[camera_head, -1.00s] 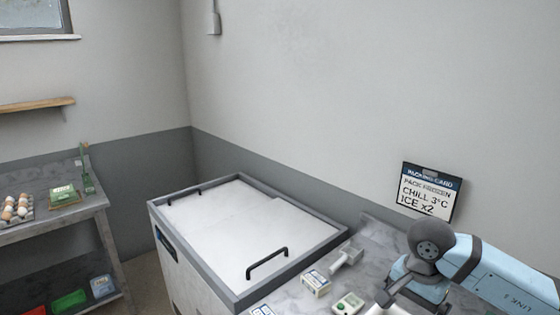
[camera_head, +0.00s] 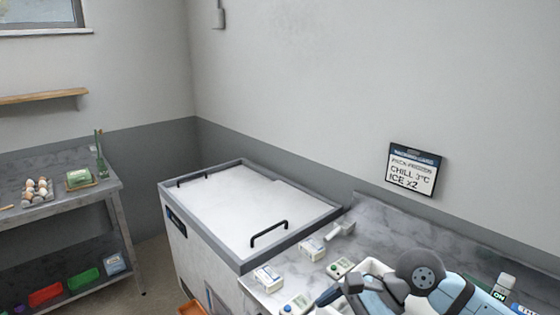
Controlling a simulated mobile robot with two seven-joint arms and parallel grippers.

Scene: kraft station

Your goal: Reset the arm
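My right arm (camera_head: 421,272), light blue with a dark grey round joint, comes in from the lower right and reaches left low over the marble counter (camera_head: 395,225). A dark narrow part (camera_head: 328,297) at its left end may be my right gripper. It is too small and partly hidden to tell its fingers or whether it holds anything. It is close to a small white and blue device (camera_head: 297,305). My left arm and gripper are not in view.
A chest freezer (camera_head: 238,263) with a white lid stands left of the counter. Small boxes (camera_head: 268,279), (camera_head: 312,249), a green-marked device (camera_head: 340,267) and a white tray (camera_head: 376,266) crowd the counter. A shelf table (camera_head: 105,190) with eggs (camera_head: 38,188) stands left. A packing card (camera_head: 414,170) hangs behind.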

